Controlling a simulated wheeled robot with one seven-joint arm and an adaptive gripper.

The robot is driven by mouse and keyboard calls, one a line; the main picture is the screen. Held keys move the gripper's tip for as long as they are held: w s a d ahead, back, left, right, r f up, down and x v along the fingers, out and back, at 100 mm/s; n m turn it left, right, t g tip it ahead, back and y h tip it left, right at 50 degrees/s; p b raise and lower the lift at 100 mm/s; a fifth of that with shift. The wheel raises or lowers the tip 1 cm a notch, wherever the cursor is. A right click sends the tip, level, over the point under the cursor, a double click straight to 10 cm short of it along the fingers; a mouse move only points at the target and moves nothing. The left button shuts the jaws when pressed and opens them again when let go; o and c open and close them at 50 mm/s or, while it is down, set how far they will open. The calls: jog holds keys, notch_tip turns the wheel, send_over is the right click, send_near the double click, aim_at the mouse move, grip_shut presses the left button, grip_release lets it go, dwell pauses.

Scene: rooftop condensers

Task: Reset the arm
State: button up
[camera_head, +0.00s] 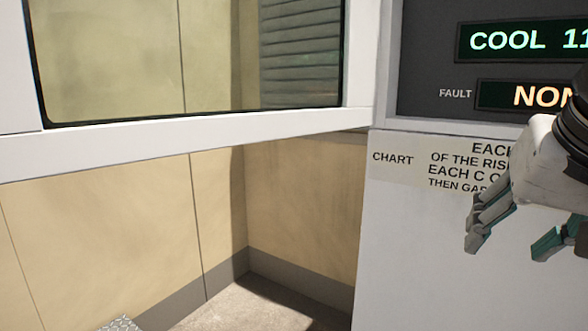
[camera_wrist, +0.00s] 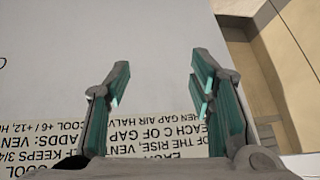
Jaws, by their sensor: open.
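My gripper (camera_head: 512,228) is at the right edge of the head view, in front of the white cabinet face (camera_head: 430,270) and just below the display panel. Its fingers point down and are apart, with nothing between them. In the wrist view my gripper (camera_wrist: 158,85) shows two teal-padded fingers spread wide over the plain white surface. My arm covers part of the printed chart label (camera_head: 405,162) and the right end of the display. The label shows upside down in the wrist view (camera_wrist: 130,137).
The dark panel (camera_head: 425,60) reads "COOL 11" and "FAULT NON", both cut off. A white-framed window or open door (camera_head: 250,123) spans the upper left. Beige walls (camera_head: 110,220) and a floor (camera_head: 250,305) lie behind.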

jog(key=s+a+f+n+g+y, duration=0.1)
jog(key=s+a+f+n+g, duration=0.15)
jog(key=s+f, duration=0.45)
jog(key=s+a+f+n+g+y, duration=0.1)
jog(key=s+a+f+n+g, duration=0.2)
jog(key=f, duration=0.6)
notch_tip(320, 180, up, 13)
jog(key=s+d+t+p, duration=0.1)
jog(key=t+p, duration=0.2)
jog(key=p, duration=0.9)
jog(key=shift+r, duration=0.15)
jog(key=shift+d, duration=0.1)
jog(key=shift+s+r, duration=0.35)
jog(key=shift+s, duration=0.3)
